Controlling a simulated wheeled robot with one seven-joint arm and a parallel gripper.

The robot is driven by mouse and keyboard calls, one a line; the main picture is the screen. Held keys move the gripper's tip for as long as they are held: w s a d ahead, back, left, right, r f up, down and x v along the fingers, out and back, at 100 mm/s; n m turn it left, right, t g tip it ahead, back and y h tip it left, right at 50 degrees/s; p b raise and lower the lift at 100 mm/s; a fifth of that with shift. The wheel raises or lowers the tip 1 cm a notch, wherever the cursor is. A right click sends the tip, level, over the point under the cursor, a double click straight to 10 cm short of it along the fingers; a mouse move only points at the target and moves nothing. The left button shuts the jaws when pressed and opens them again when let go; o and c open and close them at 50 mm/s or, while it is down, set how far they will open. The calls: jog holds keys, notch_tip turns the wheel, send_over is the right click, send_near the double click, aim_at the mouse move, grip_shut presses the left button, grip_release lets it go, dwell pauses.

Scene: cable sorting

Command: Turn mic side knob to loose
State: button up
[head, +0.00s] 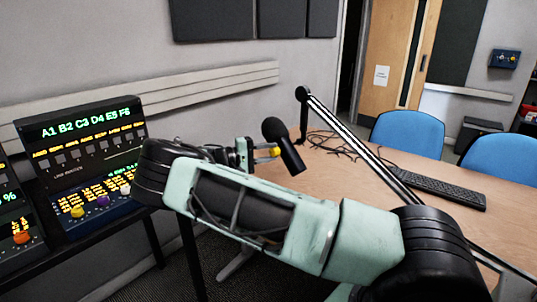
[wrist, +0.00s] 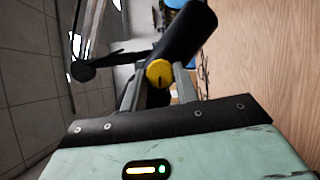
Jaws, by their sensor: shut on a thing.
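The black microphone (head: 283,146) stands out over the near left part of the desk and tilts to the right. In the wrist view it is a dark cylinder (wrist: 188,38) slanting up to the right. Its yellow side knob (wrist: 159,73) faces the wrist camera and has a dark pointer line on it. My gripper (wrist: 158,78) is shut on the yellow knob, with one finger on each side of it. In the head view my gripper (head: 262,152) reaches the knob (head: 268,151) from the left, partly hidden by my arm.
A black boom arm (head: 350,135) crosses the wooden desk (head: 455,215). Loose cables (head: 335,145) and a keyboard (head: 437,187) lie on the desk. Blue chairs (head: 408,132) stand behind it. A lit control panel (head: 85,150) with coloured knobs is at the left.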

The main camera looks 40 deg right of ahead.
jog(key=shift+f+n, duration=0.1)
jog(key=shift+n, duration=0.5)
jog(key=shift+h, duration=0.3)
jog(key=o, duration=1)
jog(key=shift+w+a, duration=0.1)
jog(key=shift+b+v, duration=2.3)
jog(key=shift+v, duration=6.35)
jog(key=shift+f, duration=0.1)
